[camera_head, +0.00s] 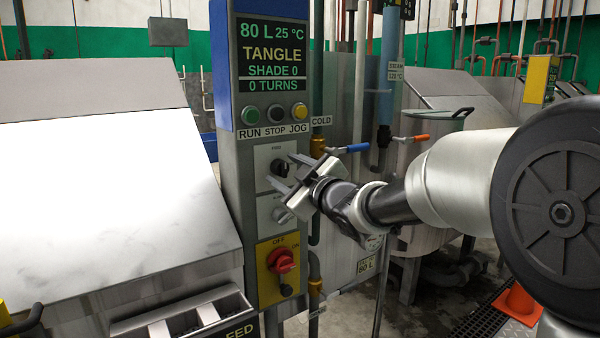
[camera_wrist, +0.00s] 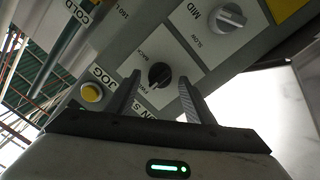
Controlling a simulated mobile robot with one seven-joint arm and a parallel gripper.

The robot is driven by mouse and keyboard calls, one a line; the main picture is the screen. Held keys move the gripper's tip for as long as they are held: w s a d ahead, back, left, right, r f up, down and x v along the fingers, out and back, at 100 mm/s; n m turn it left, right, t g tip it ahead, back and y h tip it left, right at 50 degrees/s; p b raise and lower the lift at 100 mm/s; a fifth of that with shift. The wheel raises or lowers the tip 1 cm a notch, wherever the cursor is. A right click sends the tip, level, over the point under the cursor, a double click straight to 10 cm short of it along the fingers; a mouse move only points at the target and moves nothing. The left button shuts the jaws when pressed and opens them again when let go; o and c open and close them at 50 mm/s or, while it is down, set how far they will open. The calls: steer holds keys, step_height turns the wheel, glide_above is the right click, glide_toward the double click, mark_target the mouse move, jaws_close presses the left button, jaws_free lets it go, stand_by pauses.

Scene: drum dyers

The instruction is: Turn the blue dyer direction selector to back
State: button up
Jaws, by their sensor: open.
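The direction selector is a round black knob (camera_head: 279,168) on a pale plate of the blue-trimmed control column (camera_head: 224,160). In the wrist view the knob (camera_wrist: 159,76) has BACK and FWD lettering beside it. I cannot tell for sure which label it points to. My gripper (camera_head: 281,171) is open in front of the plate, its fingers pointing at the panel. In the wrist view the knob shows in the gap between the fingertips (camera_wrist: 159,80), with space on both sides. Whether a finger touches it is not clear.
Below the selector is a grey speed knob (camera_head: 282,214), marked SLOW and MID in the wrist view. A red rotary switch (camera_head: 283,261) on yellow is lower. RUN, STOP and JOG buttons (camera_head: 275,112) are above. Pipes with a blue-handled valve (camera_head: 352,148) stand to the right.

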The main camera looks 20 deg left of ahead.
steer(key=shift+w+a, duration=0.2)
steer(key=c, duration=1.1)
